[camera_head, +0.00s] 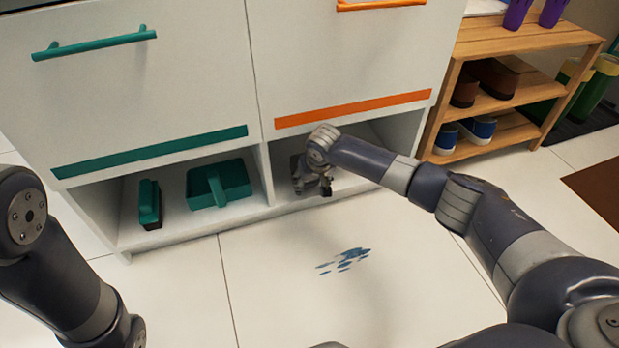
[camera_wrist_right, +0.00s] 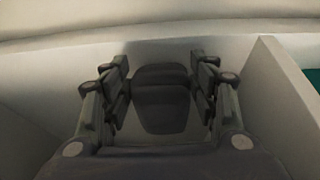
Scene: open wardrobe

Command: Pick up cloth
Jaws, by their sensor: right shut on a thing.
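My right gripper (camera_head: 316,184) reaches into the open right-hand compartment under the orange-striped drawer. The thing stands out against the pale compartment walls. In the head view my wrist and fingers mostly hide it. My left arm shows at the left edge, but its gripper is out of view.
The left compartment (camera_head: 175,233) holds a green brush (camera_head: 150,204) and a green tray (camera_head: 236,180). A divider stands between the compartments. Blue spots (camera_head: 346,260) mark the tiled floor in front. A wooden shoe rack (camera_head: 520,36) stands to the right.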

